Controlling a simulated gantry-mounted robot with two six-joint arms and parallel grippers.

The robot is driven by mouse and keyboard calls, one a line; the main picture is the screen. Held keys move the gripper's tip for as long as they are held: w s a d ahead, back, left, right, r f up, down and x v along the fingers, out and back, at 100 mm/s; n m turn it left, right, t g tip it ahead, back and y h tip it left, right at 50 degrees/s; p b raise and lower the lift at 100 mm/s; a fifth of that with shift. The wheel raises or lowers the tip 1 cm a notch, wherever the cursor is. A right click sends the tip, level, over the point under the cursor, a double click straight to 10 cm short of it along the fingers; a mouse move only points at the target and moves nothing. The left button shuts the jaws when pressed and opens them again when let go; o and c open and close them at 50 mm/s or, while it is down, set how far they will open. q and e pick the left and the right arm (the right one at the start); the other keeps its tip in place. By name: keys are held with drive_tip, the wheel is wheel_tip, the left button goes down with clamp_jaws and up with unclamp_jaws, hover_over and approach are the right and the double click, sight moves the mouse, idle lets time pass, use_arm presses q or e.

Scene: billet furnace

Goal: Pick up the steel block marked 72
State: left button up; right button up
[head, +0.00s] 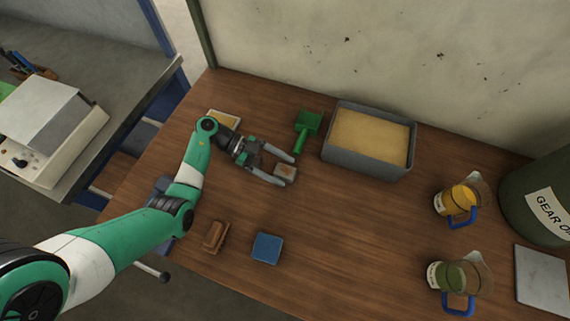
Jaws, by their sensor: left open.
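A small greyish-brown block (286,172) lies on the wooden table in the head view. Any number on it is too small to read, so I cannot tell whether it is the one marked 72. My left gripper (287,170) is open, with its two fingers on either side of this block. I cannot tell whether the fingers touch it. My right gripper is not in view.
A grey bin of sand (367,167) and a green scoop (305,127) are behind the block. A brown brush-like object (215,236) and a blue square (267,247) lie in front. Two jugs (459,200) and a gear oil drum (540,195) stand right. The table centre is clear.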

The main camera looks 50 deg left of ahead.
use_arm(q)
drive_tip(key=shift+c, duration=0.2)
clamp_jaws()
drive_tip(key=shift+r, duration=0.1)
idle(1.0)
